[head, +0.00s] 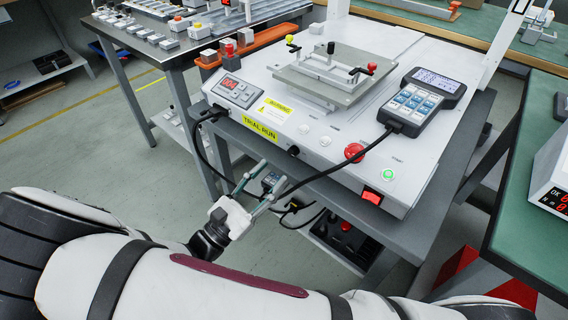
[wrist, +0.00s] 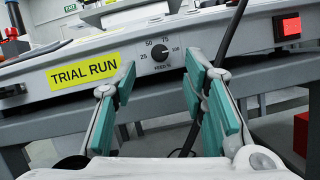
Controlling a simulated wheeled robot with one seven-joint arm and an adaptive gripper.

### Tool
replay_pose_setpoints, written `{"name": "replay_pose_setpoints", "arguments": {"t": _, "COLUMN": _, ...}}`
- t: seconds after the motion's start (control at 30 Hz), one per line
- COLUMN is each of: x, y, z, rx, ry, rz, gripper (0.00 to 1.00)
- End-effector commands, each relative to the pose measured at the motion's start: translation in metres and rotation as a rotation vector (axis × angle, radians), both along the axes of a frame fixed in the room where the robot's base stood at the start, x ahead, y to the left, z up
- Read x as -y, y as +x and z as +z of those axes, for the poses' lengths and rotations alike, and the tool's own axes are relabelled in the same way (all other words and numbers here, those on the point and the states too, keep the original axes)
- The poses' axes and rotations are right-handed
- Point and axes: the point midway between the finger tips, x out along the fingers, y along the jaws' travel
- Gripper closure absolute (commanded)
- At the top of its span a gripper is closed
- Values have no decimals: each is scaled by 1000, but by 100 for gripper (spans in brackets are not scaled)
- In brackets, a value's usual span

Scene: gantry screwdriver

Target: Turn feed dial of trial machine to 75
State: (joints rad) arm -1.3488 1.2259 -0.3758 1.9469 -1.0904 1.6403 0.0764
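The trial machine (head: 330,110) is a white benchtop unit with a yellow TRIAL RUN label, which also shows in the wrist view (wrist: 84,70). Its feed dial (wrist: 160,53) is a small black knob on the front panel, ringed by the marks 25, 50, 75 and 100, with FEED/% below. The dial's pointer is too small to read surely. In the head view the dial (head: 293,151) is a dark knob right of the label. My gripper (head: 273,174) is open and empty, below and in front of the panel. In the wrist view its teal-padded fingers (wrist: 159,70) stand either side below the dial, apart from it.
A black cable (wrist: 228,40) runs from the handheld pendant (head: 424,98) down past the front panel, close to my right finger. A red emergency button (head: 354,152) and lit red switch (head: 372,196) sit farther right. A digital display (head: 231,84) is at left.

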Motion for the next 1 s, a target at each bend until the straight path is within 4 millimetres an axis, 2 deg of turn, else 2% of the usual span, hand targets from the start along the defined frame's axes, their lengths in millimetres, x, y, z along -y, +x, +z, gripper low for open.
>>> {"name": "replay_pose_setpoints", "arguments": {"t": 0.1, "x": 16, "y": 13, "z": 7, "rx": 1, "ry": 0, "rz": -2, "gripper": 60}}
{"name": "replay_pose_setpoints", "arguments": {"t": 0.3, "x": 32, "y": 27, "z": 16, "rx": 0, "ry": 0, "rz": -1, "gripper": 60}}
{"name": "replay_pose_setpoints", "arguments": {"t": 0.7, "x": 38, "y": 32, "z": 20, "rx": -1, "ry": 1, "rz": 0, "gripper": 60}}
{"name": "replay_pose_setpoints", "arguments": {"t": 0.73, "x": 38, "y": 32, "z": 20, "rx": -1, "ry": 1, "rz": 0, "gripper": 63}}
{"name": "replay_pose_setpoints", "arguments": {"t": 0.9, "x": 38, "y": 32, "z": 20, "rx": -1, "ry": 1, "rz": 0, "gripper": 100}}
{"name": "replay_pose_setpoints", "arguments": {"t": 1.0, "x": 38, "y": 32, "z": 20, "rx": -1, "ry": 1, "rz": 0, "gripper": 100}}
